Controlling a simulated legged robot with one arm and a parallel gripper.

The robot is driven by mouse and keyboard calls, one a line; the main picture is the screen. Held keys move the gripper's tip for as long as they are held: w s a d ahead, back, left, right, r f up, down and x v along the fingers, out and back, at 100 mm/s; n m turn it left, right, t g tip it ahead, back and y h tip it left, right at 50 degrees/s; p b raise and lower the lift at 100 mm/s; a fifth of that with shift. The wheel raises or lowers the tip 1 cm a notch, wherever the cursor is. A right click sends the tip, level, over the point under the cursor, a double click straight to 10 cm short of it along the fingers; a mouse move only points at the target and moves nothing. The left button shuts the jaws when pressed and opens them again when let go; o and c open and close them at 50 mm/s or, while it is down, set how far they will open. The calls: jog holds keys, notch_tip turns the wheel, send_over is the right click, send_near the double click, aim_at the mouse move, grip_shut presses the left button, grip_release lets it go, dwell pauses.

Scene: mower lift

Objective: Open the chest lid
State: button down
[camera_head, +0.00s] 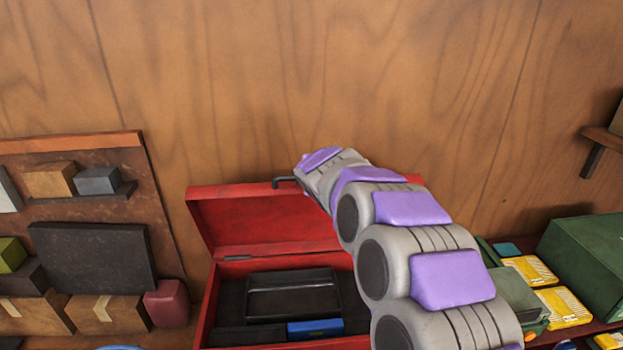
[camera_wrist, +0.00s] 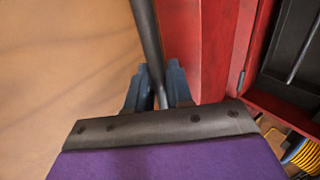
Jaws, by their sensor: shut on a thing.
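The red chest (camera_head: 210,315) stands at the lower middle of the head view with its lid (camera_head: 262,225) raised and leaning back toward the wooden wall. A dark bar handle (camera_head: 284,180) shows at the lid's top edge. In the wrist view my gripper (camera_wrist: 156,90) has its blue fingers on both sides of the dark handle bar (camera_wrist: 148,40), shut on it. The lid (camera_wrist: 185,50) is beside the bar, and the open chest interior shows at the right. In the head view my arm hides the gripper's fingers and the lid's right part.
Inside the chest are a black tray (camera_head: 292,292) and a blue box (camera_head: 315,328). A shelf board with boxes (camera_head: 92,258) stands at the left. Green cases (camera_head: 585,262) and yellow boxes (camera_head: 563,306) are at the right. The wooden wall (camera_head: 300,80) is close behind the lid.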

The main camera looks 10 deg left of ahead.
jog(key=shift+f, duration=0.15)
jog(key=c, duration=1.2)
grip_release()
